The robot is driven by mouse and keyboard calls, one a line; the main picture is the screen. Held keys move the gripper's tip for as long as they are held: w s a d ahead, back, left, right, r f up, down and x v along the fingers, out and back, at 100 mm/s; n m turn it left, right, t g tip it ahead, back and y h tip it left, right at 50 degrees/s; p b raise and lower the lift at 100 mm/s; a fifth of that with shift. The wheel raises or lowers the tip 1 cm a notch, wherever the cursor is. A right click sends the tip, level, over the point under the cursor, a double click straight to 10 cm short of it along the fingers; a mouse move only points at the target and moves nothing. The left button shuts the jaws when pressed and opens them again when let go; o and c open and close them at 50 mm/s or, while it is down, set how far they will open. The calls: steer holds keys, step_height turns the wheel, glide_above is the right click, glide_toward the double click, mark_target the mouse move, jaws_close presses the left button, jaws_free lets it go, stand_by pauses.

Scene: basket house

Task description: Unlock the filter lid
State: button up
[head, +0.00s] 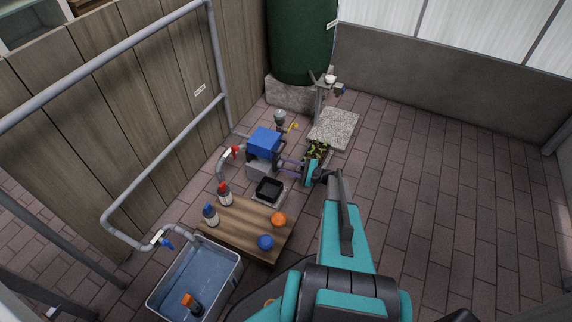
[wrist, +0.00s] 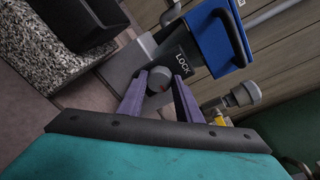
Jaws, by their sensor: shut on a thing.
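The filter's blue lid (head: 264,141) sits shut on a grey body (head: 261,170) beside the fence. In the wrist view the blue lid (wrist: 222,35) is at upper right, with a grey face marked LOCK (wrist: 182,62) beside it. A round grey knob (wrist: 158,80) with a small red mark is on that face. My gripper (wrist: 166,82) has its purple fingers shut on the knob, one on each side. In the head view my gripper (head: 281,162) is at the filter's right side, and the knob is too small to tell.
A wooden pallet (head: 245,228) holds two bottles, an orange cap and a blue cap. A black tray (head: 269,189) stands in front of the filter. A water tub (head: 195,280) is at lower left. A stone slab (head: 333,128) is behind my gripper. Paving at right is clear.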

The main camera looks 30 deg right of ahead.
steer(key=shift+f+m, duration=0.15)
steer(key=shift+m, duration=0.25)
steer(key=o, duration=1)
steer(key=shift+o, duration=0.2)
steer(key=shift+s+d, duration=0.1)
steer(key=p+v, duration=0.3)
steer(key=v, duration=1)
steer(key=shift+s+d, duration=0.25)
